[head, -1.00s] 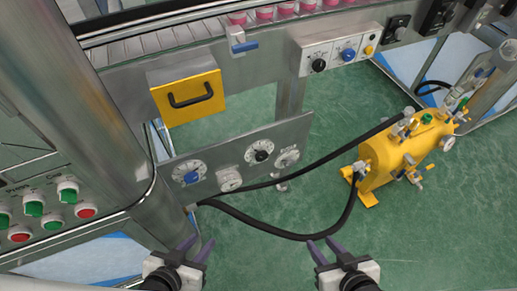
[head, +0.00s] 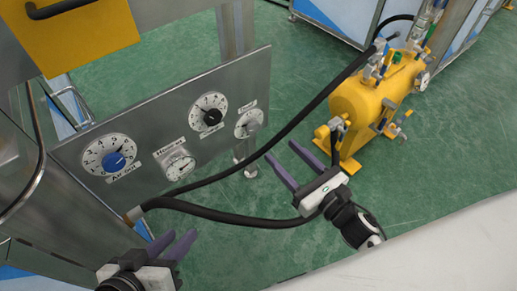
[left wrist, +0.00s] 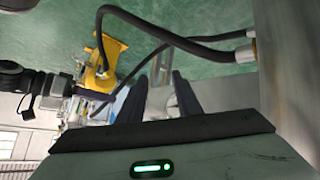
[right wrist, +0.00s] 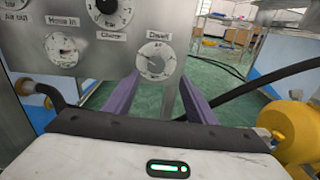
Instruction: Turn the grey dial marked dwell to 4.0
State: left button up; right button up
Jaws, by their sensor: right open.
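The grey dial marked dwell (head: 249,122) is at the right end of the upright metal panel (head: 140,118). In the right wrist view the dwell dial (right wrist: 156,61) faces me with its label above; its exact setting is too small to read. My right gripper (head: 283,152) is open and empty, below and right of the dial in the head view. In the right wrist view its purple fingers stand apart below the dial, not touching it. My left gripper (head: 180,238) is open and empty at the bottom left, below the panel; its dark fingers also show apart in the left wrist view (left wrist: 160,92).
The panel also carries a blue-knobbed dial (head: 110,156), a gauge (head: 177,164) and a black-knobbed dial (head: 208,112). Black hoses (head: 240,219) run from the panel's lower edge towards a yellow tank (head: 368,103), passing near my right gripper. Green floor is open around them.

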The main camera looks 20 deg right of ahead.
aim_at(255, 129)
jog(key=w+a+n, duration=0.1)
jog(key=w, duration=0.2)
jog(key=w+a+n+b, duration=0.1)
jog(key=w, duration=0.2)
jog(key=w+a+f+n+b, duration=0.1)
jog(key=w, duration=0.2)
jog(key=shift+a+y, duration=0.25)
jog(key=shift+y, duration=0.15)
pick_arm(q)
jog(key=shift+d+r+t+h, duration=0.3)
jog(key=shift+d+r+h, duration=0.2)
jog(key=shift+d, duration=0.2)
pick_arm(e)
jog(key=shift+w+a, duration=0.25)
jog(key=shift+w, duration=0.25)
jog(key=c, duration=1)
jog(key=shift+c, duration=0.2)
